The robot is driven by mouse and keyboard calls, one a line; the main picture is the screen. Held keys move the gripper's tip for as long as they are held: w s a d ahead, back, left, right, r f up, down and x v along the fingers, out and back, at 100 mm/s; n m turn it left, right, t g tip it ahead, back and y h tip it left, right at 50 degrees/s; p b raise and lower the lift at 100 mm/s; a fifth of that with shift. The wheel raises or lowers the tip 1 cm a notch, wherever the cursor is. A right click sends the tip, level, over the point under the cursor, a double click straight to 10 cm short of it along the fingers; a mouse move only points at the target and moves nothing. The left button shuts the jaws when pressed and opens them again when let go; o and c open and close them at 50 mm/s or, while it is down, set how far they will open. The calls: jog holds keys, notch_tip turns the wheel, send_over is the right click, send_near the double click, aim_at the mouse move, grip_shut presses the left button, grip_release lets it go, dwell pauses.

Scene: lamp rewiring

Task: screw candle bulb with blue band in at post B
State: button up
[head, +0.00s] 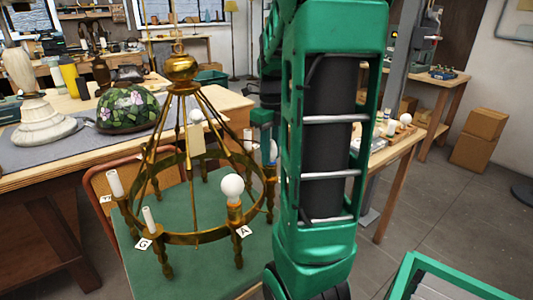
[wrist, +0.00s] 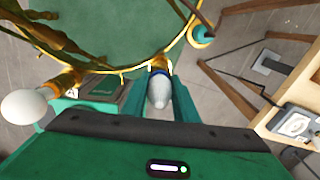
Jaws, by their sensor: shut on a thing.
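The candle bulb with the blue band (wrist: 159,93) is between the two green fingers of my gripper (wrist: 160,84) in the wrist view. The gripper is shut on it. Its tip points toward the camera and its blue-banded end meets the brass post (wrist: 159,64) on the chandelier ring. I cannot tell how deep it sits. In the head view a pale bulb (head: 272,151) shows just left of my arm, at the ring's right side; the gripper is mostly hidden there. The brass chandelier (head: 190,237) stands on a green mat; post B's label is not visible.
A round white bulb (head: 232,187) stands at the post labelled A (head: 243,231), beside the gripper; it also shows in the wrist view (wrist: 24,108). Posts with white candle sleeves (head: 149,219) stand at the left. A wooden side bench (head: 402,143) is at the right.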

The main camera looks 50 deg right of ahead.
jog(key=o, duration=1.1)
jog(key=shift+o, duration=0.2)
jog(key=n, duration=0.6)
jog(key=shift+a, duration=0.1)
jog(key=n, duration=1.1)
jog(key=shift+s+a+n, duration=0.1)
jog(key=shift+s+n, duration=0.05)
jog(key=shift+n, duration=0.15)
jog(key=n, duration=0.6)
jog(key=shift+s, duration=0.1)
